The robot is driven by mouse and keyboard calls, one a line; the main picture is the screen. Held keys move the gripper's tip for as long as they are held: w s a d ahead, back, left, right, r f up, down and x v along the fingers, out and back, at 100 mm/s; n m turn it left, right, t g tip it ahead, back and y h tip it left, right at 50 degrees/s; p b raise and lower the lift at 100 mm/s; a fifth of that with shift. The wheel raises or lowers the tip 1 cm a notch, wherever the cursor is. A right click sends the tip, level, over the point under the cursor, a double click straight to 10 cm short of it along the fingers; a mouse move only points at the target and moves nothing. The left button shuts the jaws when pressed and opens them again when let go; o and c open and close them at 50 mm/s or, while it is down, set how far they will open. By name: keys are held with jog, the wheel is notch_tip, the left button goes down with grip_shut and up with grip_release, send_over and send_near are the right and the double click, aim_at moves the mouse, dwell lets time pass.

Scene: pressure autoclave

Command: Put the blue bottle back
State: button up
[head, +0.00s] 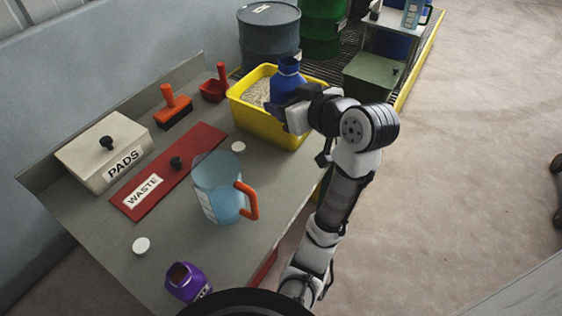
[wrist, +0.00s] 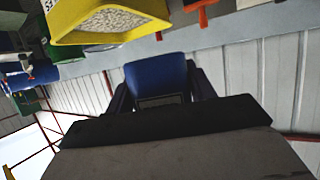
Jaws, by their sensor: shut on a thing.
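The blue bottle (head: 288,84) is held upright in my gripper (head: 291,112), in front of or over the yellow bin in the head view. My gripper is shut on the bottle's body. In the wrist view the blue bottle (wrist: 157,78) sits between the two fingers of my gripper (wrist: 160,92). Its lower part is hidden by my gripper in the head view. I cannot tell whether it touches the bin.
The bench holds a yellow bin (head: 243,114) of pale granules, a clear jug (head: 219,190), a purple bottle (head: 184,281), a PADS box (head: 100,148), a red WASTE lid (head: 195,150), a brush (head: 174,108), a red scoop (head: 214,88) and white discs (head: 141,245). Drums (head: 269,40) stand behind.

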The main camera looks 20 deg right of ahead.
aim_at(287, 173)
notch_tip(287, 173, down, 19)
jog(key=shift+s+f, duration=0.1)
dwell(0.4)
jog(key=shift+f, duration=0.15)
jog(key=o, duration=1.2)
jog(key=shift+s+d+r, duration=0.1)
jog(key=shift+r, duration=0.2)
jog(key=b+v, duration=0.1)
jog(key=v, duration=1)
jog(key=shift+s+d+r, duration=0.1)
jog(key=shift+s, duration=0.25)
